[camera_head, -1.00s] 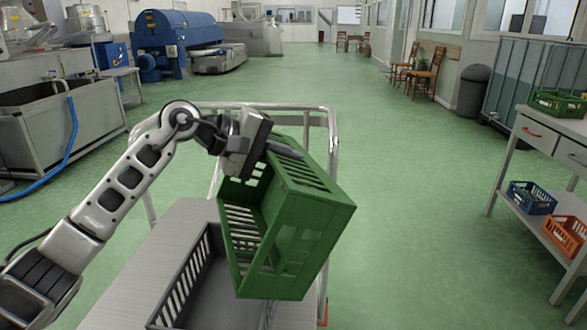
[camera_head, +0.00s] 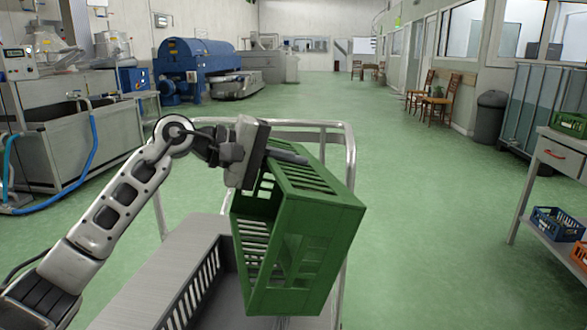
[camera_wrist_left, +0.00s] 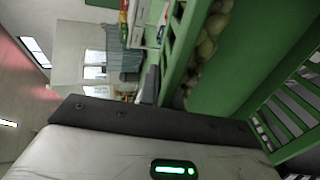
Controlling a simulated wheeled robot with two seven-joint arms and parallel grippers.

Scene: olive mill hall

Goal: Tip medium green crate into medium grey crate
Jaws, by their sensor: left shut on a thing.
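The medium green crate (camera_head: 300,240) hangs tilted steeply on its side in the head view, above the right part of a cart. My left gripper (camera_head: 272,152) is shut on its upper rim. In the left wrist view the crate's green wall (camera_wrist_left: 245,60) is close up, with several round olive-brown things (camera_wrist_left: 207,45) beside it, seemingly in the crate. The medium grey crate (camera_head: 205,280) sits on the cart top below and left of the green crate, which hides part of it. Its contents are not visible. My right gripper is not in view.
The cart (camera_head: 165,262) has a metal rail (camera_head: 340,133) behind the green crate. A table (camera_head: 560,155) at the right bears another green crate (camera_head: 570,124), with a blue crate (camera_head: 557,222) and an orange crate (camera_head: 580,255) on its lower shelf.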

